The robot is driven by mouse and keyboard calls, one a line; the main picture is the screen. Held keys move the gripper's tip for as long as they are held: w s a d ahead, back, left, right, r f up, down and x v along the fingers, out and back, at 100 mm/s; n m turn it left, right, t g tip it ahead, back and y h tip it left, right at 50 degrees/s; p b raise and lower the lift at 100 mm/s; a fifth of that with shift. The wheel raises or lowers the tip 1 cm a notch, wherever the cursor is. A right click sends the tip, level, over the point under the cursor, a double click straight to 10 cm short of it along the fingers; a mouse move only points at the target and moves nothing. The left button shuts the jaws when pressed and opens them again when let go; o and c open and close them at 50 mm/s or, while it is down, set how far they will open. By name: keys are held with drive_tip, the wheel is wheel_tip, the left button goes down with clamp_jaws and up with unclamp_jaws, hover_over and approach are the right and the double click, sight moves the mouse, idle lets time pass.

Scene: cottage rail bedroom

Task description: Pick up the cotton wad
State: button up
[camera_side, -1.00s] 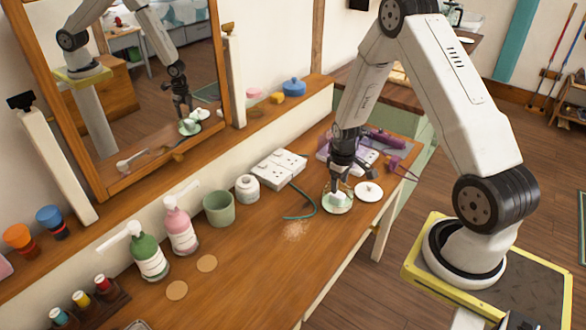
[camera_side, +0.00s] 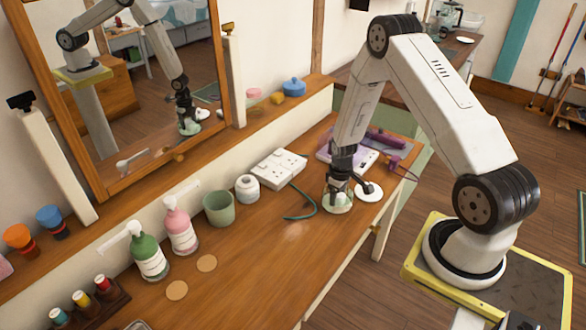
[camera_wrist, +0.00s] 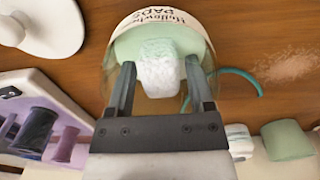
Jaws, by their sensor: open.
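The white cotton wad (camera_wrist: 158,76) shows in the wrist view between my two fingers. It sits in a clear, pale green jar (camera_wrist: 198,42) with a printed label. My gripper (camera_wrist: 160,64) is open, with one finger on each side of the wad; I cannot tell whether either touches it. In the side view my gripper (camera_side: 341,190) points down into the jar (camera_side: 338,208) near the table's right edge. The wad cannot be made out there. The round white lid (camera_side: 368,191) lies to the right of the jar and also shows in the wrist view (camera_wrist: 48,25).
A white socket strip (camera_side: 278,168) with a green cord lies left of the jar. A white pot (camera_side: 247,188), green cup (camera_side: 218,208) and pump bottles (camera_side: 180,232) line the mirror side. A lilac tray (camera_side: 325,150) is behind. The front table is mostly clear (camera_side: 265,270).

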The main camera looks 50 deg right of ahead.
drive_tip(key=shift+f, duration=0.45)
clamp_jaws()
